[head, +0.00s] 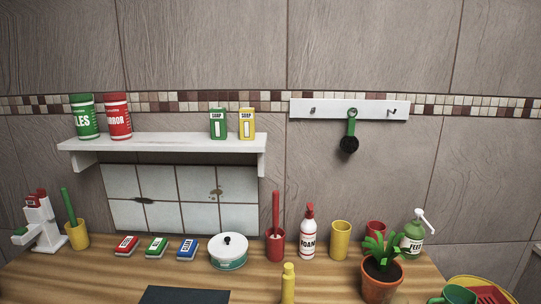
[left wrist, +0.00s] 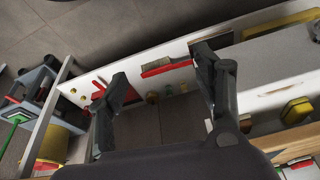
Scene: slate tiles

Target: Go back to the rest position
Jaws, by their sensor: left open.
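My left gripper (left wrist: 160,72) shows in the left wrist view with its two dark fingers spread wide apart. I see nothing held between them. Past the fingers is a white panel edge (left wrist: 225,38) with a red and grey piece (left wrist: 167,66) on it; I cannot tell how far off it is. Neither gripper shows in the head view, and my right gripper is in no view.
The wooden counter (head: 120,283) holds a white pot (head: 228,253), a foam bottle (head: 308,232), a potted plant (head: 381,270) and a yellow cup (head: 340,241). A white shelf (head: 165,143) bears tins and soap boxes. A green-handled scoop (head: 350,130) hangs from the hook rail (head: 375,108).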

